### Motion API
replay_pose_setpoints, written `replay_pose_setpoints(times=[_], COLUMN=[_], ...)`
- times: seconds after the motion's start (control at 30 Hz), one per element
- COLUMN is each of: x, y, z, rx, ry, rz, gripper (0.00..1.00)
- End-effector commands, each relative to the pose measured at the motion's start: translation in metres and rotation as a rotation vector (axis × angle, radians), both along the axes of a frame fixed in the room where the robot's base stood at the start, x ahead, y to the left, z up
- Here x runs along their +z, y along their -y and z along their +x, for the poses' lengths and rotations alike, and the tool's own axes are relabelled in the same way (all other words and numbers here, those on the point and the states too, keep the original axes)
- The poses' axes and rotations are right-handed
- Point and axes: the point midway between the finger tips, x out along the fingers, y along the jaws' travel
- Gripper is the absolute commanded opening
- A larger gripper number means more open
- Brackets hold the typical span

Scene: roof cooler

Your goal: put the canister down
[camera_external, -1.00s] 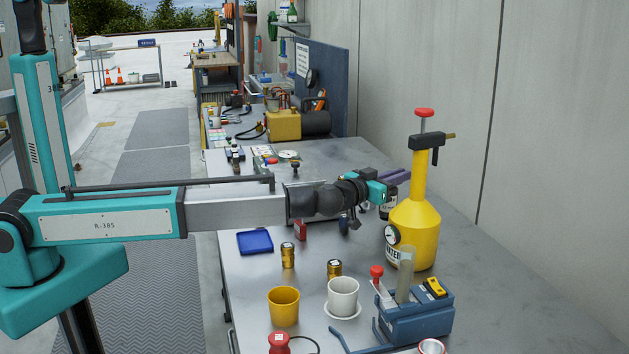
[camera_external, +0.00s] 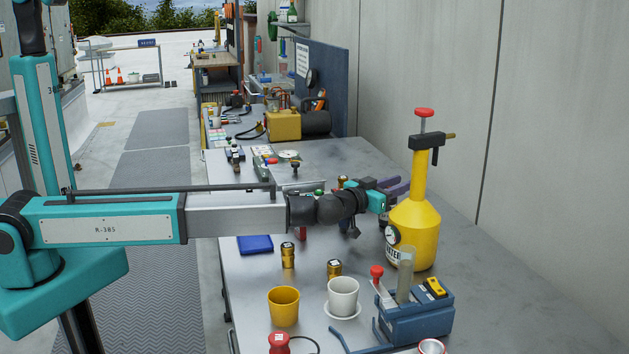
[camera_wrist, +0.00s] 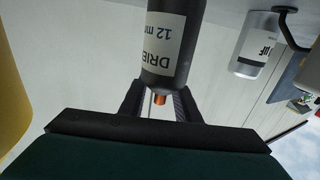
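The canister (camera_wrist: 166,40) is a dark cylinder with a white label reading "DRIE… 12 mm", upside down in the wrist view. A copper stub shows at its end. My gripper (camera_wrist: 160,103) has one finger on each side of it and appears shut on it. In the external view, my gripper (camera_external: 402,187) is over the bench, left of the yellow pump sprayer's neck. There the canister (camera_external: 384,215) shows only as a dark bit below the gripper, partly hidden by the sprayer. Whether its base touches the bench cannot be seen.
The yellow pump sprayer (camera_external: 414,225) stands close to the right. A pale canister (camera_wrist: 255,45) shows in the wrist view. Two small gold cans (camera_external: 288,256), a yellow cup (camera_external: 284,306), a white cup (camera_external: 343,292) and a blue caddy (camera_external: 415,318) are nearer. The bench right of the sprayer is clear.

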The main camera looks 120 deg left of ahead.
Motion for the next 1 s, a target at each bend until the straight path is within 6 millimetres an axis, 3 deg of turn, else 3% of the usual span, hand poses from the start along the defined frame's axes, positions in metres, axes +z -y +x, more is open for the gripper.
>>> replay_pose_setpoints(times=[0.57, 1.0], x=[0.004, 0.001], y=[0.001, 0.042], z=[0.000, -0.018], rx=[0.000, 0.000], ry=[-0.002, -0.001], rz=[0.001, 0.000], gripper=[0.29, 0.29])
